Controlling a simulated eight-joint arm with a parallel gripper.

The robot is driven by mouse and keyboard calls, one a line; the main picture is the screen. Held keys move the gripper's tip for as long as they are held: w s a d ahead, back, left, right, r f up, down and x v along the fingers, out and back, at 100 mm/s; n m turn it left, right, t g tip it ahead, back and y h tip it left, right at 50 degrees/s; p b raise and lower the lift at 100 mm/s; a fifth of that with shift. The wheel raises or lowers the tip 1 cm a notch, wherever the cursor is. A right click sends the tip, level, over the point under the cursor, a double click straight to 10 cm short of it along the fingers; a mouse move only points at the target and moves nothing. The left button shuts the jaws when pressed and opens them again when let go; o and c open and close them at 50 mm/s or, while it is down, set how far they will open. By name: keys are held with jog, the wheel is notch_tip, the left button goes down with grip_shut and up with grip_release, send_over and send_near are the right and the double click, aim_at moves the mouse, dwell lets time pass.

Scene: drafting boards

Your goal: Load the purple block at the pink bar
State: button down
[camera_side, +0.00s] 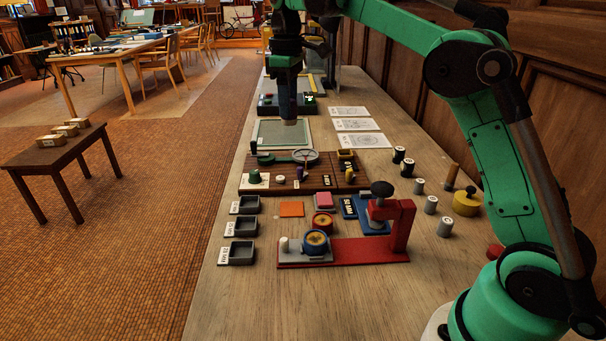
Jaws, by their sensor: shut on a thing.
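My gripper (289,119) points straight down over a framed grey-green plate (268,142) on the long wooden bench. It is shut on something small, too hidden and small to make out. I cannot make out a pink bar for certain; a small pink block (324,200) lies nearer the front, beside an orange square (291,209).
A red press-like stand (398,222) and round blue-and-yellow pieces stand near the front. Black trays (238,252) line the left edge. A dark wooden board (318,180) carries small parts. White sheets (356,125) and several small cylinders (430,204) lie to the right.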

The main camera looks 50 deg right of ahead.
jog(key=shift+s+d+f, duration=0.75)
jog(key=shift+d+f, duration=0.25)
jog(key=shift+f, duration=1.85)
jog(key=shift+s+d+f, duration=0.75)
jog(key=shift+d+f, duration=0.2)
jog(key=shift+f, duration=1.95)
jog(key=shift+s+d+f, duration=0.75)
jog(key=shift+d+f, duration=0.25)
jog(key=shift+f, duration=1.85)
jog(key=shift+f, duration=0.55)
notch_tip(320, 180, up, 7)
